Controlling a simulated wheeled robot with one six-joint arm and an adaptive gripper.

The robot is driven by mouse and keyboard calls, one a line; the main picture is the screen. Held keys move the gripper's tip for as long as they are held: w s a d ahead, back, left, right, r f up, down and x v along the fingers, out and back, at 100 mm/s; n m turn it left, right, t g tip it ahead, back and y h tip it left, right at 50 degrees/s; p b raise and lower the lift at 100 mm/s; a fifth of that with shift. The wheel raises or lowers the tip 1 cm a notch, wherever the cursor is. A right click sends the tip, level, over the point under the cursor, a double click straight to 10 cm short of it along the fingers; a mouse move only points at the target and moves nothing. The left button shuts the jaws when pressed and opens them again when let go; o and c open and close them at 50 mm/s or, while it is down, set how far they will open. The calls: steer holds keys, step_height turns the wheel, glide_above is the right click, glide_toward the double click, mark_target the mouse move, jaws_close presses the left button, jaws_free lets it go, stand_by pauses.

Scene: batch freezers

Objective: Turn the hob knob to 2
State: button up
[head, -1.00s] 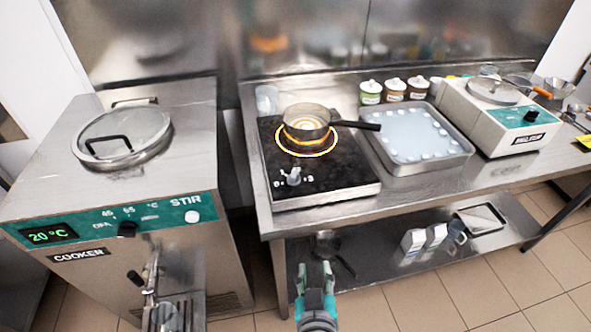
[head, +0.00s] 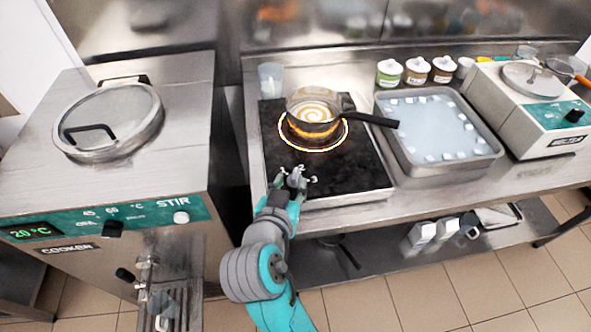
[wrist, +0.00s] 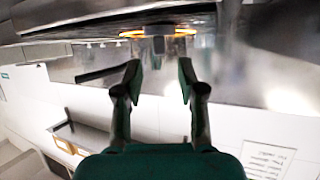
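The hob (head: 345,180) is a black plate on the steel counter with a glowing orange ring. Small white marks, including a 2 and a 3, show around the knob at its front left corner. My gripper (head: 292,185) is at that corner and largely covers the knob in the head view. In the wrist view my gripper (wrist: 160,72) is open, its two fingers apart. A grey block that looks like the knob (wrist: 158,46) lies just beyond the fingertips, in line with the gap. I cannot tell whether the fingers touch it, or the knob's exact setting.
A pan (head: 312,112) with swirled contents sits on the glowing ring, its dark handle pointing right. An ice-filled tray (head: 447,169) stands right of the hob. The cooker (head: 75,190) is on the left, across a gap. Lidded jars (head: 416,71) stand behind the tray.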

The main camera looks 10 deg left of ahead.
mark_target(295, 174)
steer(key=x, duration=0.5)
steer(key=shift+w+f, duration=0.15)
steer(key=shift+w, duration=0.2)
jaws_close()
